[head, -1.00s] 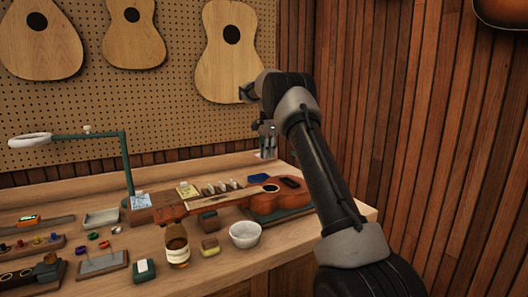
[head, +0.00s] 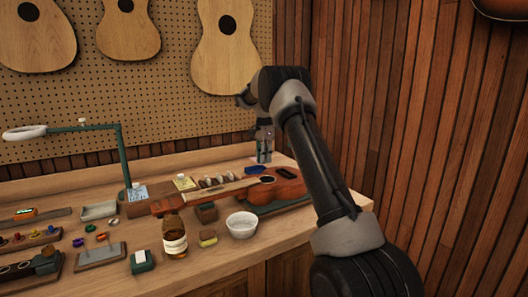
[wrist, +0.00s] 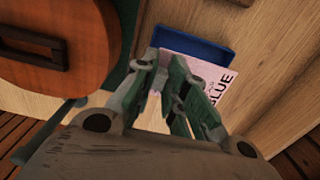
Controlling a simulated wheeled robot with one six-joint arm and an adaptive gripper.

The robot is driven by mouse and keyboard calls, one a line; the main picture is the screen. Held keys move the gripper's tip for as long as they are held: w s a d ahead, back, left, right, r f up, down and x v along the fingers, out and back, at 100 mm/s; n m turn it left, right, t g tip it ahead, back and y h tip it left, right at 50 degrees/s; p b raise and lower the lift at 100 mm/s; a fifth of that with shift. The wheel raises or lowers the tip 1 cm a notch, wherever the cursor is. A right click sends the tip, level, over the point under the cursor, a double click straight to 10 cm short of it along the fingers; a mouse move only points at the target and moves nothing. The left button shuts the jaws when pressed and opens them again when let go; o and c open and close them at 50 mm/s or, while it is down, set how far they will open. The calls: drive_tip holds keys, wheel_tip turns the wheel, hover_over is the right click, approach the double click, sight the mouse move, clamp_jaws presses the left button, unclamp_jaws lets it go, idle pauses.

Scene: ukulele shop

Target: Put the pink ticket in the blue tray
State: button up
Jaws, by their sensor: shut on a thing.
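My gripper (wrist: 160,66) is shut on the pink ticket (wrist: 208,78), a pale pink card with dark lettering. The card's near part is hidden behind the fingers. The blue tray (wrist: 192,40) lies beyond the ticket in the wrist view, and the ticket overlaps part of it there. I cannot tell the height between ticket and tray. In the head view my gripper (head: 263,158) points down over the back of the bench, near the blue tray (head: 257,169), which is partly hidden behind the ukulele.
An orange-brown ukulele (head: 230,189) lies on a support in front of the tray; its body (wrist: 55,50) is close left of my gripper. The wood wall (head: 400,110) is at right.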

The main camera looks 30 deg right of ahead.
drive_tip(key=shift+s+f, duration=0.1)
drive_tip(key=shift+f, duration=3.55)
drive_tip(key=shift+s+d+f, duration=0.1)
drive_tip(key=shift+s, duration=0.15)
drive_tip(key=o, duration=0.8)
drive_tip(key=shift+r, duration=0.2)
drive_tip(key=shift+c, duration=0.4)
drive_tip(key=shift+o, duration=1.4)
drive_tip(key=shift+w, duration=0.1)
